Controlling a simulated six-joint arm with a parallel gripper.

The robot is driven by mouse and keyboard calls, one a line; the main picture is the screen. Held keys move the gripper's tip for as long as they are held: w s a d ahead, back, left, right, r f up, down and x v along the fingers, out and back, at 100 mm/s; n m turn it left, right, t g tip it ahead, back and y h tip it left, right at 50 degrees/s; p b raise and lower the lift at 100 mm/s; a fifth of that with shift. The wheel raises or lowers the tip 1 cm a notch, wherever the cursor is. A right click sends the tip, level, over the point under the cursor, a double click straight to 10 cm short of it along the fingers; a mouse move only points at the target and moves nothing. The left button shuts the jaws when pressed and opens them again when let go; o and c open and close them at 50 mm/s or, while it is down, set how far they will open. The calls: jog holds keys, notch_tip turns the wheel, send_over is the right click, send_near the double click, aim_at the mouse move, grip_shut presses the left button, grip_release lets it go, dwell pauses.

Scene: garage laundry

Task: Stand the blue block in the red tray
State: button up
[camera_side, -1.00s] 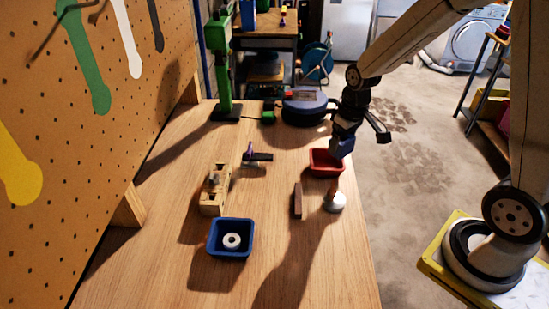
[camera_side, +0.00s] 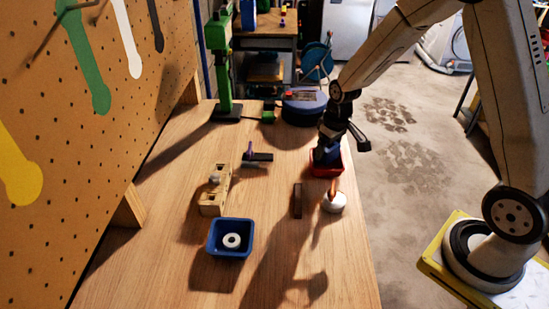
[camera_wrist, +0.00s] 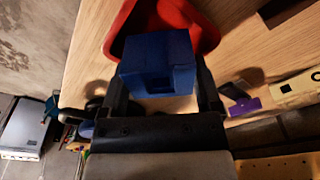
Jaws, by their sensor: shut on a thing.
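My gripper (camera_side: 327,146) is shut on the blue block (camera_wrist: 155,62), with a finger on either side of it in the wrist view (camera_wrist: 163,92). The red tray (camera_side: 327,172) is on the right part of the bench. In the side view the block's lower part is at or inside the tray opening. In the wrist view the red tray (camera_wrist: 205,30) shows behind and around the block's far end. The tray's inside is mostly hidden, and I cannot tell whether the block touches its floor.
A white-based object with a wooden stem (camera_side: 334,202) and a brown upright slab (camera_side: 297,200) stand in front of the tray. A blue tray (camera_side: 230,252) holds a white ring. A wooden block with a knob (camera_side: 214,190) and a purple-handled tool (camera_side: 257,157) lie left. A dark round device (camera_side: 303,106) stands behind.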

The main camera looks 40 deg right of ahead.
aim_at(328, 156)
jog(key=shift+f, duration=1.45)
jog(key=shift+f, duration=0.15)
jog(key=o, duration=1)
jog(key=shift+o, duration=0.2)
jog(key=shift+s+r, duration=0.25)
jog(key=shift+r, duration=1.8)
jog(key=shift+s+r, duration=0.25)
jog(key=shift+r, duration=1.8)
jog(key=shift+s+r, duration=0.25)
jog(key=shift+r, duration=1.8)
jog(key=s+a+f+t, duration=0.1)
jog(key=s+a+f, duration=0.2)
jog(key=s+a, duration=0.4)
jog(key=s, duration=0.4)
jog(key=shift+a+f, duration=0.15)
jog(key=shift+a, duration=0.25)
